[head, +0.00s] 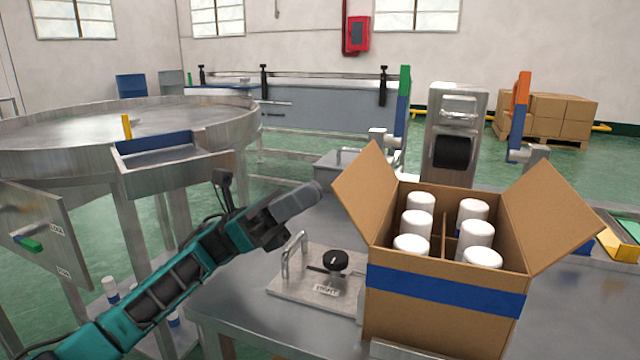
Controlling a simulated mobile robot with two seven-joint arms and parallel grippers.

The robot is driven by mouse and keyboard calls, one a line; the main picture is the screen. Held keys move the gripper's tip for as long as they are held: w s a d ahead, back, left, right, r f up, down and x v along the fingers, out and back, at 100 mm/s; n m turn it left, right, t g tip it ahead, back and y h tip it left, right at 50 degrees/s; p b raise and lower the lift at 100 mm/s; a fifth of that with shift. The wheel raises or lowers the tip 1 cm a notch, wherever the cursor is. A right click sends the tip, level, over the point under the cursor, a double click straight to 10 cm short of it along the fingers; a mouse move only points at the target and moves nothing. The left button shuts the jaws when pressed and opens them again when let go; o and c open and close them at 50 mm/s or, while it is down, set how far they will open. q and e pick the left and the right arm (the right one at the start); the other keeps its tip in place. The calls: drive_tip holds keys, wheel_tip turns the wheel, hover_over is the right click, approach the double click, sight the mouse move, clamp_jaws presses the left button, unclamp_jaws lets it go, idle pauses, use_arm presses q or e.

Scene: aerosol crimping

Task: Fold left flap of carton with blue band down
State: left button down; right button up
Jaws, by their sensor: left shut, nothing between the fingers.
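The carton with the blue band (447,289) stands on the metal table at the right, open at the top. Its left flap (367,192) stands up and leans outward to the left. Its right flap (548,218) also stands up and leans outward to the right. Several white-capped cans (411,246) stand inside, with a cardboard divider between them. My left gripper (312,192) is shut and empty, left of the left flap, with a small gap between them in the picture. My right gripper is out of view.
A metal plate with a black knob (336,261) and a handle sits on the table (240,305), left of the carton. A grey machine post (455,135) stands behind the carton. A round metal table (70,118) with a tray is at the left.

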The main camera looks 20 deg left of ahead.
sight(340, 178)
use_arm(q)
drive_tip(key=shift+x, duration=1.65)
